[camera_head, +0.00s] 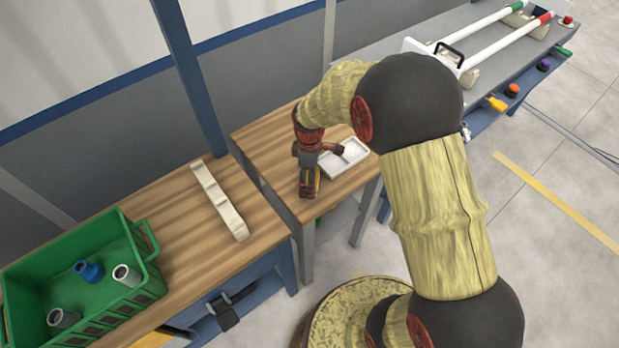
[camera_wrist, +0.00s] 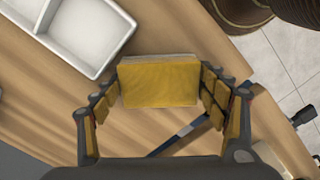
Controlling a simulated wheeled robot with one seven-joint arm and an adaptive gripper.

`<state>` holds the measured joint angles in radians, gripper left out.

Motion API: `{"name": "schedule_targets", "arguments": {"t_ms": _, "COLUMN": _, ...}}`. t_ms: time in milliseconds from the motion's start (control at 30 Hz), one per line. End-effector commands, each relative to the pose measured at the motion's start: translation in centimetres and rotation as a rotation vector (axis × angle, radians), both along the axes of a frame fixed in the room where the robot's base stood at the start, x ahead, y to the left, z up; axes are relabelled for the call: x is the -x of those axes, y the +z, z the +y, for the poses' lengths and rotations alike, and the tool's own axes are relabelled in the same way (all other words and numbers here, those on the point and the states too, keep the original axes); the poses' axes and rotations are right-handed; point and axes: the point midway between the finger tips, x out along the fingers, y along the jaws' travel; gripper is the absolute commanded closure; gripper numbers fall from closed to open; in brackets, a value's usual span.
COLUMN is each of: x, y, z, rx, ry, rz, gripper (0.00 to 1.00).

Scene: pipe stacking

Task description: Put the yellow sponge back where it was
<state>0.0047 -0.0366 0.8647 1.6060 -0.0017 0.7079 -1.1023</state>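The yellow sponge (camera_wrist: 159,84) is between the two fingers of my gripper (camera_wrist: 160,88) in the wrist view. Their tips press against its left and right sides, so the gripper looks shut on it. In the head view my gripper (camera_head: 311,186) points down over the middle wooden table (camera_head: 262,150). Only a thin yellow sliver of the sponge (camera_head: 317,181) shows there. I cannot tell whether the sponge touches the tabletop. A white tray with compartments (camera_head: 354,149) lies just right of the gripper. It is at the upper left in the wrist view (camera_wrist: 118,58).
A green crate (camera_head: 130,232) with several pipe pieces stands on the left table. A pale holder bar (camera_head: 219,200) lies right of it. A grey bench (camera_head: 400,68) with two white pipes is at the upper right. Wood left of my gripper is bare.

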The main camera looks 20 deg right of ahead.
Motion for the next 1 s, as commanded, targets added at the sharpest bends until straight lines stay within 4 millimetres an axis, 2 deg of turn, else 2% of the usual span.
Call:
{"name": "schedule_targets", "arguments": {"t_ms": 233, "x": 0.0, "y": 0.0, "z": 0.0, "rx": 0.000, "ry": 0.000, "rz": 0.000, "gripper": 0.11}}
{"name": "schedule_targets", "arguments": {"t_ms": 633, "x": -0.1, "y": 0.6, "z": 0.0, "rx": 0.000, "ry": 0.000, "rz": -0.002, "gripper": 0.10}}
{"name": "schedule_targets", "arguments": {"t_ms": 767, "x": -0.1, "y": 2.4, "z": 0.0, "rx": 0.000, "ry": 0.000, "rz": -0.003, "gripper": 0.10}}
{"name": "schedule_targets", "arguments": {"t_ms": 1000, "x": -0.1, "y": 7.4, "z": 0.0, "rx": 0.000, "ry": 0.000, "rz": -0.004, "gripper": 0.10}}
